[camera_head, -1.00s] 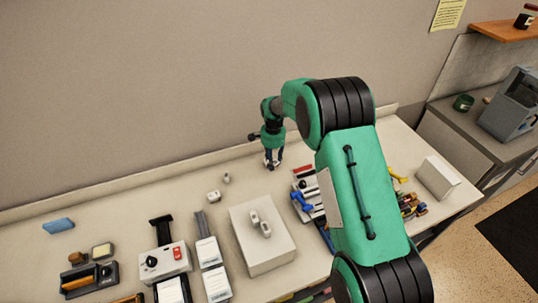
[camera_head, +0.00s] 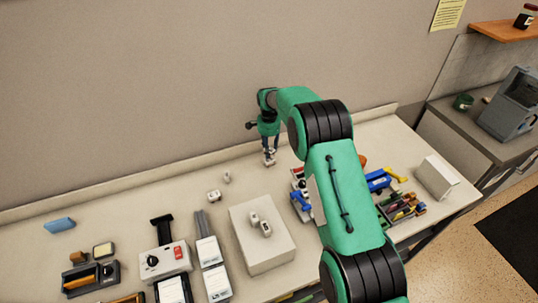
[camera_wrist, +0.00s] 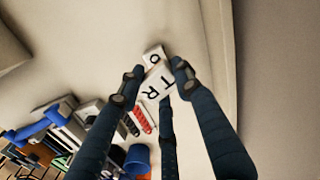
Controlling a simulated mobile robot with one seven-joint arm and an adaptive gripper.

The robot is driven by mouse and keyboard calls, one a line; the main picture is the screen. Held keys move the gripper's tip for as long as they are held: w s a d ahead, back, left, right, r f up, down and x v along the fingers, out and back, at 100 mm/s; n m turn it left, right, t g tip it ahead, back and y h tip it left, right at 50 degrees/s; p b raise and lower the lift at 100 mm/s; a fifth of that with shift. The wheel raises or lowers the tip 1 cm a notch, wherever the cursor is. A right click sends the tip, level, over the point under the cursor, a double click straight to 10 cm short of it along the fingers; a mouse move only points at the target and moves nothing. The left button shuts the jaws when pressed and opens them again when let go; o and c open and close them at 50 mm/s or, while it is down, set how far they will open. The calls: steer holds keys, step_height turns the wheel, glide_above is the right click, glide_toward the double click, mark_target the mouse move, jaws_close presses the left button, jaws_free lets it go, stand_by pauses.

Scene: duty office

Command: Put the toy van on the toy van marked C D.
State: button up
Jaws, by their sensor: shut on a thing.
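My gripper (camera_head: 269,160) is over the back of the long table. In the wrist view its dark fingers (camera_wrist: 158,83) are shut on a small white toy van (camera_wrist: 156,84) with the letters T R, and a smaller part beyond shows an O. Small white toy-like pieces stand on the table left of the gripper, one nearer the front (camera_head: 213,196) and one farther back (camera_head: 227,177). Two more, a left one (camera_head: 254,217) and a right one (camera_head: 266,230), are on top of a pale box. I cannot read C D on any of them.
The pale box (camera_head: 268,252) stands at the table's middle. An organiser with blue and red items (camera_head: 302,200) and a tray of tools (camera_head: 402,207) lie to the right. Devices (camera_head: 165,262) fill the front left. The back strip left of the gripper is mostly clear.

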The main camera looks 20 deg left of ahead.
steer(key=shift+f, duration=1.75)
steer(key=shift+f, duration=0.15)
steer(key=o, duration=1.1)
step_height(320, 180, up, 12)
steer(key=shift+r+b, duration=0.15)
steer(key=shift+b, duration=0.15)
